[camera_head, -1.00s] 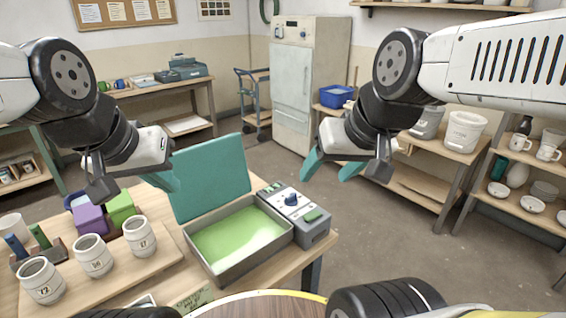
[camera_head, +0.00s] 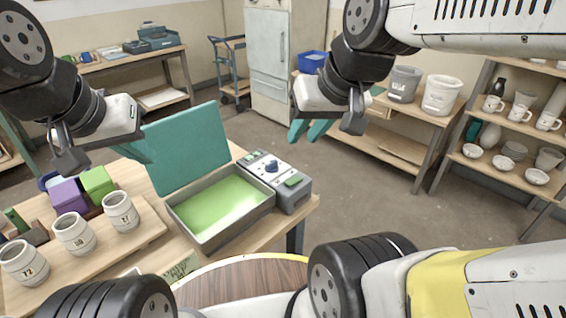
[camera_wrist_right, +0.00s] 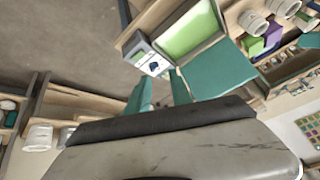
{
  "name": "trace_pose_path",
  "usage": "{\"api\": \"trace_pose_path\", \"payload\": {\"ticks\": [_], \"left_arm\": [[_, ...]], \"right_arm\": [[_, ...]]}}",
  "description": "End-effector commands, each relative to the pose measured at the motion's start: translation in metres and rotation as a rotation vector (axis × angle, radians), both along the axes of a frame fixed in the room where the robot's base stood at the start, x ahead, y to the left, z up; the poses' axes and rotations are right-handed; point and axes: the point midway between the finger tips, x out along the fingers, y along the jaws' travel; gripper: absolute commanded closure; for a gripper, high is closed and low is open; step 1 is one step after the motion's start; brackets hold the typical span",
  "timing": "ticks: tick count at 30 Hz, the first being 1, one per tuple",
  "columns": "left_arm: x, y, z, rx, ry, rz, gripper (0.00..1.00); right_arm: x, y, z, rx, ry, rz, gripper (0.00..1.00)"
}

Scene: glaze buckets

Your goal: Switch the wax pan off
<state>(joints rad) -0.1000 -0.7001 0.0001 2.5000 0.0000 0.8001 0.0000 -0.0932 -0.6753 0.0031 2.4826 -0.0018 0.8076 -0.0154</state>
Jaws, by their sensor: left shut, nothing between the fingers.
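The wax pan (camera_head: 205,240) is a grey tray of green wax on the wooden table, its teal lid (camera_head: 185,150) raised. A grey control box (camera_head: 290,200) at its right side carries a blue knob (camera_head: 271,166) and a green switch (camera_head: 294,180). The switch's position is too small to tell. The box also shows in the right wrist view (camera_wrist_right: 135,46). My right gripper (camera_head: 308,130) is open and empty, fingers apart, in the air above and beyond the box. My left gripper (camera_head: 140,152) is shut and empty, by the lid's left edge.
White numbered jars (camera_head: 73,234) stand on a board left of the pan, with purple (camera_head: 69,196) and green (camera_head: 97,183) blocks behind. A round wooden top (camera_head: 245,283) lies in front. Shelves with mugs (camera_head: 522,112) stand at the right. The air above the box is clear.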

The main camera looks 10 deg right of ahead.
Motion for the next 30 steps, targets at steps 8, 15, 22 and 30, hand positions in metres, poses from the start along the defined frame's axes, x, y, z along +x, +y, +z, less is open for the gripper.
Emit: {"api": "trace_pose_path", "payload": {"ticks": [8, 15, 22, 30], "left_arm": [[0.0, 0.0, 0.0, 0.0, 0.0, 0.0, 1.0], [0.0, 0.0, 0.0, 0.0, 0.0, 0.0, 1.0], [0.0, 0.0, 0.0, 0.0, 0.0, 0.0, 1.0], [0.0, 0.0, 0.0, 0.0, 0.0, 0.0, 1.0]], "right_arm": [[0.04, -0.006, -0.002, -0.087, 0.115, 0.094, 1.0], [0.085, -0.014, -0.017, -0.154, 0.237, 0.212, 1.0], [0.128, -0.023, -0.042, -0.185, 0.35, 0.333, 1.0], [0.169, -0.033, -0.082, -0.188, 0.464, 0.471, 1.0]]}}
